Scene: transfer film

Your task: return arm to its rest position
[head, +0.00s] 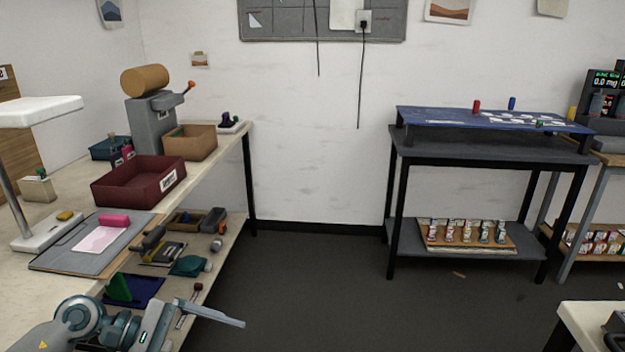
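My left gripper (205,328) is at the bottom left, in front of the lower shelf of the left bench. Its far finger stands out to the right from the far end of the palm, and its near finger is mostly cut off by the picture's bottom edge. It looks open, and nothing shows between the fingers. My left arm (75,320) comes in low from the left corner, bent over the bench's front. My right arm and gripper are out of view.
The left bench holds a dark red tray (140,187), a brown box (190,142), a grey mat (70,250) and a lamp (42,112). Tools lie on its lower shelf (215,250). A dark shelf table (480,150) stands at right. The floor (320,285) between is clear.

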